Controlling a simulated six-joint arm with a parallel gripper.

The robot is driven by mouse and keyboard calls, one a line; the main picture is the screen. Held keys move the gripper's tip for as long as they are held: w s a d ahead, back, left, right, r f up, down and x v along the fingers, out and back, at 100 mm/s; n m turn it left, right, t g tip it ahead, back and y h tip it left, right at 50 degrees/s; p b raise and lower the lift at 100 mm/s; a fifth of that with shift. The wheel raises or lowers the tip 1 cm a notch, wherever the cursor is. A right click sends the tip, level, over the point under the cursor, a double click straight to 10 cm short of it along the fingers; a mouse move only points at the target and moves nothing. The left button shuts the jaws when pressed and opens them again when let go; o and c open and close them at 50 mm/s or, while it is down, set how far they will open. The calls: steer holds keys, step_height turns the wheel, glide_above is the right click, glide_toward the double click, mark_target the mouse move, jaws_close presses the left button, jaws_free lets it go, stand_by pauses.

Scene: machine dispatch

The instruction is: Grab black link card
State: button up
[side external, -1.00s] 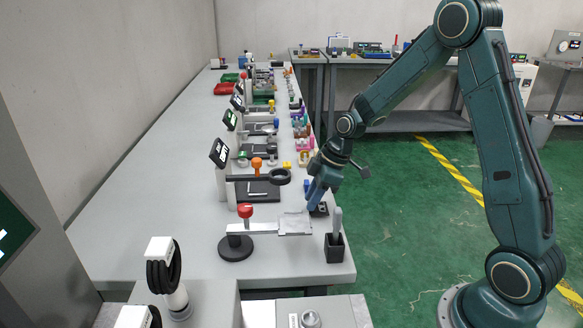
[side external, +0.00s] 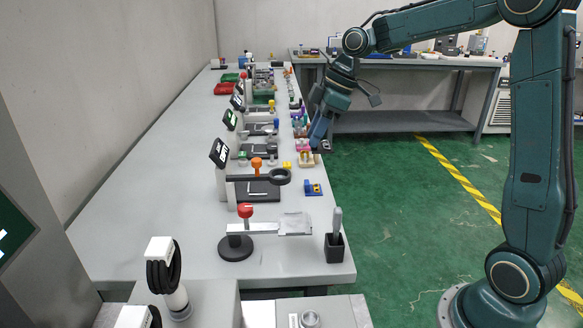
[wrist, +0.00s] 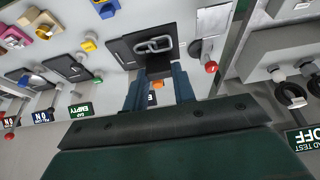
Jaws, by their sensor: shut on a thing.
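The black link card shows in the wrist view as a dark block (wrist: 158,66) with a grey chain-link emblem (wrist: 153,45) on its far end. My gripper (wrist: 160,78) is shut on it, with the two blue fingers on either side of the block. In the side view, my gripper (side external: 318,141) is raised near the table's right edge, and the dark card (side external: 327,146) shows small at its tip. A blue and yellow holder (side external: 313,188) stands on the table below and nearer the camera, apart from the card.
Stations with screens and black trays (side external: 262,191) line the table (side external: 150,200). A red-knobbed arm (side external: 245,211) and a dark pen cup (side external: 335,247) stand near the front. Small coloured pieces (side external: 308,160) lie along the right edge. Green floor is open to the right.

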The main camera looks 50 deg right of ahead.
steer(key=shift+r, duration=0.7)
